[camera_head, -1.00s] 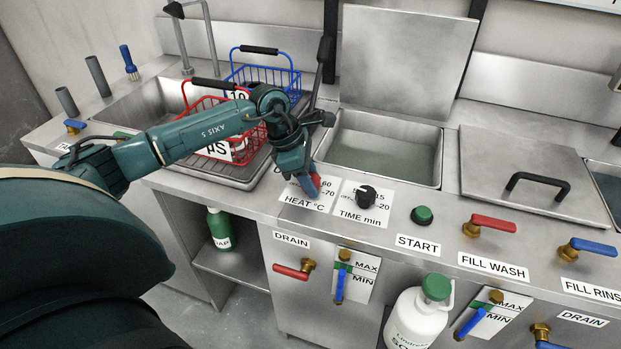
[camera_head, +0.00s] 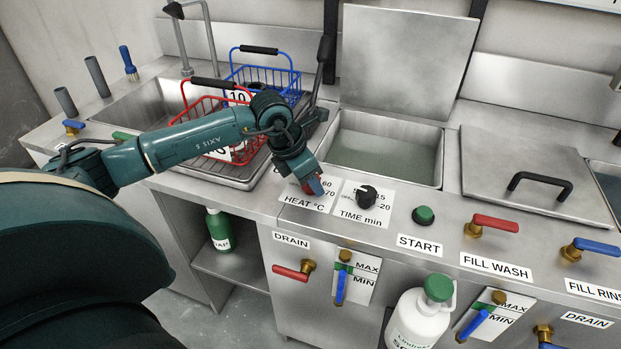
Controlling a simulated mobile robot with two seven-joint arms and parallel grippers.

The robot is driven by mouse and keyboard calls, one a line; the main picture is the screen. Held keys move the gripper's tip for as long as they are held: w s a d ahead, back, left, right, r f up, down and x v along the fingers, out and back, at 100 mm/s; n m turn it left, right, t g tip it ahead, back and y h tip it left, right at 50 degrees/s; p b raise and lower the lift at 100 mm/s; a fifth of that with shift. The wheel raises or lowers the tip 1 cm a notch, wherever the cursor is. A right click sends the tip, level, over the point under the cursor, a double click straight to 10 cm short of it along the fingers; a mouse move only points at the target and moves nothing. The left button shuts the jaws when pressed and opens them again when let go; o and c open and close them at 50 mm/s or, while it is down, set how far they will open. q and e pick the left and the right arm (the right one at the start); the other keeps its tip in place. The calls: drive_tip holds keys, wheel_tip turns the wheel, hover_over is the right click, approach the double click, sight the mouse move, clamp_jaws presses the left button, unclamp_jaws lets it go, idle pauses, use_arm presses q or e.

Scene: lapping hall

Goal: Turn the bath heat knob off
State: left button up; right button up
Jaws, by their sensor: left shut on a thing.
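The heat dial plate (camera_head: 297,200), labelled HEAT °C, is on the counter in front of the open bath. My left gripper (camera_head: 313,186) points down over this plate and is shut on the heat knob, which the fingers and wrist hide. Part of the scale, with 60 and 70, shows to the right of the fingers. The knob's pointer cannot be seen. The black time knob (camera_head: 366,197) sits just to the right on its own plate, apart from my gripper. My right gripper is not in view.
The bath (camera_head: 385,150) holds liquid, its lid (camera_head: 408,60) raised behind. Red (camera_head: 205,110) and blue (camera_head: 262,72) baskets stand behind my left arm. A green start button (camera_head: 423,215) and red fill wash lever (camera_head: 495,222) are to the right.

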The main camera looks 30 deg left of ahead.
use_arm(q)
drive_tip(key=shift+r, duration=0.1)
drive_tip(key=o, duration=1)
drive_tip(key=v, duration=1.3)
drive_tip(key=shift+a, duration=0.15)
